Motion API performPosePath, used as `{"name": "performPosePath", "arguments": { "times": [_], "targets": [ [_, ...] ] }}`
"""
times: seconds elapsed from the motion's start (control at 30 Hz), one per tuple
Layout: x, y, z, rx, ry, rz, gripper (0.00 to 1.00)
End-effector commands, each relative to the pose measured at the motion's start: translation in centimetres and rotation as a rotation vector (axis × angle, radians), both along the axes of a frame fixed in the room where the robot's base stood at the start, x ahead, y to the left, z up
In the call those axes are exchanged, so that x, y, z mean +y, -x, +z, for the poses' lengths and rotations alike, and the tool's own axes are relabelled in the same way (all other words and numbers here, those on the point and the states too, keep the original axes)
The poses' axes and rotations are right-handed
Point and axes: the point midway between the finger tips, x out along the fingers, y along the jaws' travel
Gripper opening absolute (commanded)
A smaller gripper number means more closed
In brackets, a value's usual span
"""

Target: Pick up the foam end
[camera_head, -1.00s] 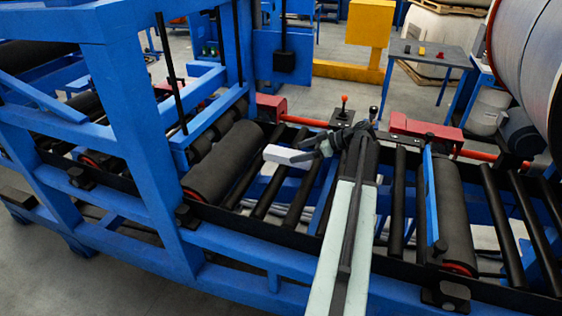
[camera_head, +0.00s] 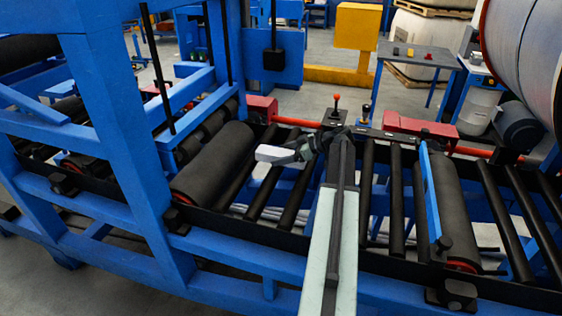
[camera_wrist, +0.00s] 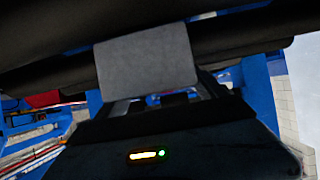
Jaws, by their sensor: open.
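The foam end (camera_head: 272,154) is a small pale grey-white block above the dark rollers, left of my gripper in the head view. In the wrist view a flat grey face (camera_wrist: 147,58), which seems to be the foam end, lies straight ahead, close to the jaws. My gripper (camera_head: 298,152) is dark and open, and its tips overlap the right part of the block in the head view. I cannot tell whether the jaws touch it or what lies under the block.
A thick dark roller (camera_head: 215,165) lies left of the block, and thinner rollers run beneath and to the right. A blue frame post (camera_head: 120,140) stands at the left. Levers (camera_head: 336,103) and a red box (camera_head: 420,130) stand on the far rail.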

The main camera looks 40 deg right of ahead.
Motion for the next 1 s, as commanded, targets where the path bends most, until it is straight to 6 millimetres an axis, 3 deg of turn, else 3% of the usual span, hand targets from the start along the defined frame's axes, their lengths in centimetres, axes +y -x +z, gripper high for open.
{"name": "performPosePath", "arguments": {
  "times": [0.23,0.47,0.5,0.77,1.0],
  "targets": [
    [0.3,-0.5,-0.3,0.0,0.0,0.001,0.8],
    [0.3,-0.5,-0.3,0.0,0.0,0.001,0.16],
    [0.4,-0.5,-0.3,0.0,0.0,0.001,0.14],
    [0.4,-0.6,0.0,0.0,0.0,0.002,0.14],
    [0.4,-0.6,2.3,0.0,0.0,0.002,0.14]
  ]
}}
